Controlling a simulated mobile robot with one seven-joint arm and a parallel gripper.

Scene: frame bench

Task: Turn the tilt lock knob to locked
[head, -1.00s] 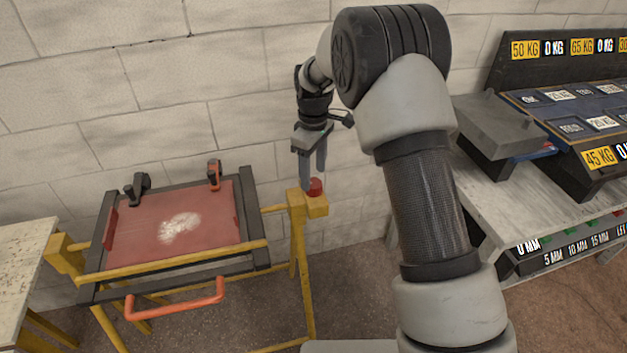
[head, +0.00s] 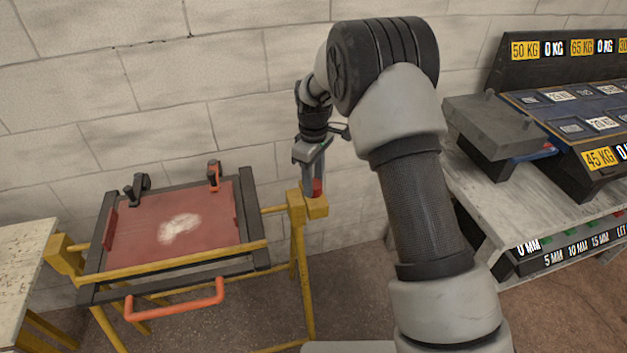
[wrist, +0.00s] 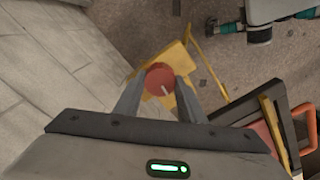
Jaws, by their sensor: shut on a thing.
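The tilt lock knob (head: 317,187) is small and red and sits on top of the yellow post head (head: 316,208) at the right end of the frame bench. In the wrist view the knob (wrist: 160,78) shows a pale line across its face. My gripper (head: 313,188) points down and is shut on the knob. In the wrist view its two fingers (wrist: 158,92) stand on either side of the knob. I cannot read any locked or unlocked mark.
A red panel (head: 140,235) in a dark frame hangs on the yellow stand, with two clamps on top and an orange handle (head: 175,300) in front. A pale table (head: 22,262) stands left. A grey bench (head: 510,215) with a weight rack stands right. The brick wall is close behind.

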